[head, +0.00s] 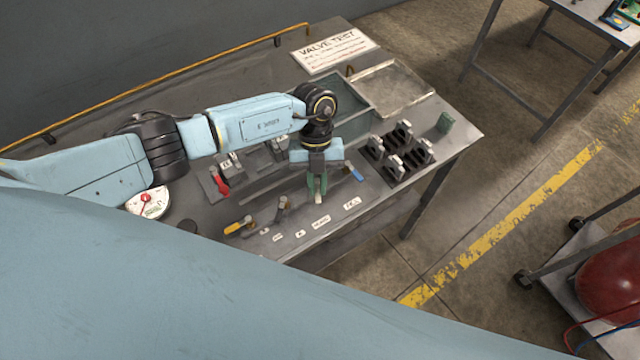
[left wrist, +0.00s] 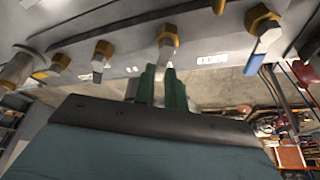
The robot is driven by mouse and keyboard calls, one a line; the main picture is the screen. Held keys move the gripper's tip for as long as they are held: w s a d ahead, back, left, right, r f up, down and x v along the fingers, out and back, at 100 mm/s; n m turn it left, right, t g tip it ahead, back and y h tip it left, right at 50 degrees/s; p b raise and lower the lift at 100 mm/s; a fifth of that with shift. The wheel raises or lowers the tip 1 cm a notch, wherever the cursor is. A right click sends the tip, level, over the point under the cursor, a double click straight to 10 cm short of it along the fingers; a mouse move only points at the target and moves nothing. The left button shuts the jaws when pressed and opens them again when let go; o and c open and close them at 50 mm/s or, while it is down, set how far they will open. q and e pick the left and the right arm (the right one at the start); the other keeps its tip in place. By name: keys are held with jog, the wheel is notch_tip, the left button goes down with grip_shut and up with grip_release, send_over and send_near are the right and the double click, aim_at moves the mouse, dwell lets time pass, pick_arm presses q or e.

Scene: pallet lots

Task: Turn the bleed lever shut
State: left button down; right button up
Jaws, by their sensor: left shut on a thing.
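My left gripper (head: 317,190) reaches down over the front row of levers on the bench panel. Its green fingers (left wrist: 163,90) are shut on a pale lever (left wrist: 163,60) that hangs from a brass hex nut. The small labels are too blurred to tell for certain which one is the bleed lever. A blue lever (head: 354,172) stands just right of the gripper and shows in the left wrist view (left wrist: 267,42). A grey lever (head: 281,208) and a yellow lever (head: 236,226) lie to its left. My right gripper is not in view.
A red-handled lever (head: 219,181) and a round gauge (head: 148,202) sit at the panel's left. Black clamp blocks (head: 398,152), an open tray (head: 402,88) and a valve test sign (head: 334,50) are at the right and back. A cart with a red tank (head: 610,285) stands far right.

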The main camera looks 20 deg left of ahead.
pick_arm(q)
jog(key=m+y+b, duration=0.1)
jog(key=m, duration=0.1)
jog(key=a+m+y+b, duration=0.1)
jog(key=m+b, duration=0.1)
jog(key=m, duration=0.1)
jog(key=shift+a+m, duration=0.1)
jog(key=shift+m, duration=0.2)
jog(key=m+y+b, duration=0.1)
jog(key=m, duration=0.1)
jog(key=m+b, duration=0.1)
jog(key=m, duration=0.1)
jog(key=shift+w+a+y+b, duration=0.1)
jog(key=shift+a+y+b, duration=0.25)
jog(key=shift+a+y, duration=0.05)
jog(key=shift+w+a+m+t+y+b, duration=0.15)
jog(key=shift+m+b, duration=0.2)
jog(key=shift+m, duration=0.25)
jog(key=shift+s+a+m+t+y+b, duration=0.15)
jog(key=shift+m+b, duration=0.15)
jog(key=shift+m, duration=0.3)
jog(key=shift+w+d, duration=0.1)
jog(key=shift+w, duration=0.05)
jog(key=c, duration=1.5)
grip_release()
jog(key=shift+o, duration=0.2)
jog(key=b+v, duration=0.1)
jog(key=v, duration=1.2)
jog(key=shift+d+r, duration=0.15)
jog(key=shift+r, duration=0.1)
